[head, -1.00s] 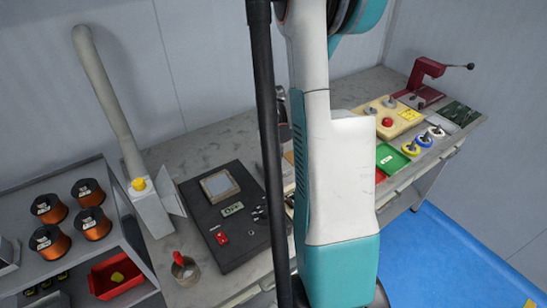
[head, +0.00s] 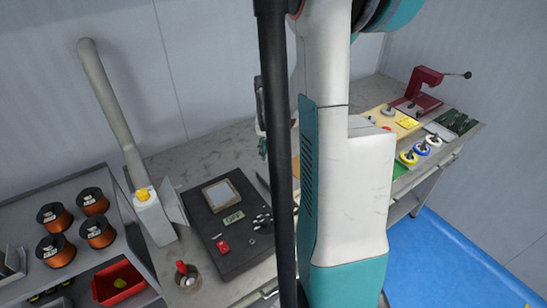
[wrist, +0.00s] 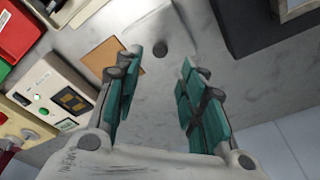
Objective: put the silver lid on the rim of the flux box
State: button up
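I cannot pick out the silver lid or the flux box with certainty in either view. In the wrist view my gripper (wrist: 158,98) is open, its two teal-padded fingers wide apart with nothing between them. It hangs over the grey bench top. A small dark grey rounded piece (wrist: 160,48) lies on the bench beyond the fingertips. In the head view a teal fingertip (head: 263,148) shows beside the black pole; my arm hides most of the gripper and the middle of the bench.
A black control box (head: 225,213) and a small pot with a red-topped tool (head: 187,281) stand on the left. A tan square (wrist: 106,54) lies beside the fingers. A beige box (wrist: 42,103) and red tray (wrist: 20,27) are left in the wrist view.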

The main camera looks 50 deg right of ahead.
jog(key=r, duration=0.2)
jog(key=r+p, duration=0.1)
jog(key=r, duration=0.1)
jog(key=shift+s+a, duration=0.15)
jog(key=shift+a, duration=0.1)
